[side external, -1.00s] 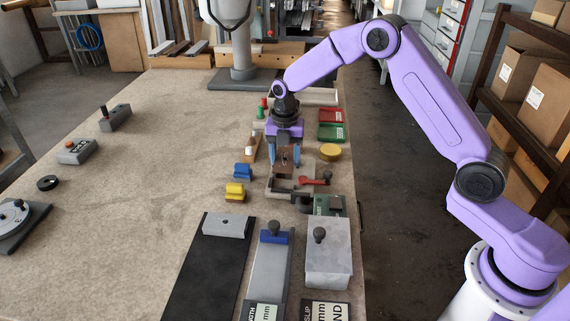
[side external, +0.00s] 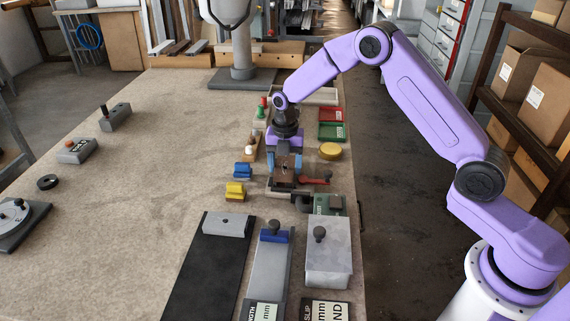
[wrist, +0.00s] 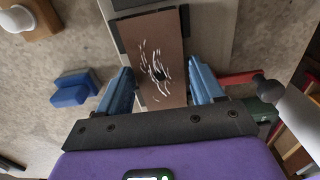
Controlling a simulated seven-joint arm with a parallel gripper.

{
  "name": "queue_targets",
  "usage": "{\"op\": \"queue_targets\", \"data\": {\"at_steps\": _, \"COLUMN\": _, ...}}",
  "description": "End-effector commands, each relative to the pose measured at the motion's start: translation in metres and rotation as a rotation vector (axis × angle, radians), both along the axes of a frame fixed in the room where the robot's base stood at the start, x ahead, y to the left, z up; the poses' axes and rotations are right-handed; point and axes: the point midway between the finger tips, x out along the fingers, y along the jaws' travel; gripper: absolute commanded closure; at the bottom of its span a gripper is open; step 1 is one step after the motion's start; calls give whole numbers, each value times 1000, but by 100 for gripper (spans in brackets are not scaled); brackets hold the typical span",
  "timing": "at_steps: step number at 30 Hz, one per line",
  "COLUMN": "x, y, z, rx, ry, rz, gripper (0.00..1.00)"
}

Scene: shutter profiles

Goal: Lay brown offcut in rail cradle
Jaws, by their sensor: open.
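The brown offcut (wrist: 160,72) shows in the wrist view as a flat brown bar with white scratch-like marks and a dark spot. It lies between the two blue fingers of my gripper (wrist: 161,92), with a visible gap on each side. My gripper is open. In the side view the offcut (side external: 285,172) is below my gripper (side external: 285,164), at the grey fixture with dark blocks that looks like the rail cradle (side external: 274,190). The cradle's pale bed (wrist: 206,35) and dark side pieces flank the offcut in the wrist view. How fully it is seated cannot be told.
A red-handled clamp (side external: 314,180) is right of the cradle. Blue (side external: 243,170) and yellow (side external: 235,190) blocks stand left. A yellow disc (side external: 330,151), red tray (side external: 331,115) and green tray (side external: 331,132) lie to the right.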

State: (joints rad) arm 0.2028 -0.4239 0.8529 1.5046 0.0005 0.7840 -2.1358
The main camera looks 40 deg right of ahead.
Motion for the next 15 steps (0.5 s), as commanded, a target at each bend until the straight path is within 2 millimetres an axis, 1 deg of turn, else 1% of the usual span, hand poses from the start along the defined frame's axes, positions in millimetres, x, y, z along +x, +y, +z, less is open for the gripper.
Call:
{"op": "queue_targets", "data": {"at_steps": 2, "x": 0, "y": 0, "z": 5, "rx": 0, "ry": -1, "rz": 0, "gripper": 33}}
{"op": "queue_targets", "data": {"at_steps": 5, "x": 1, "y": 0, "z": 18, "rx": 1, "ry": -4, "rz": 0, "gripper": 33}}
{"op": "queue_targets", "data": {"at_steps": 15, "x": 1, "y": 0, "z": 85, "rx": 1, "ry": -4, "rz": 0, "gripper": 33}}
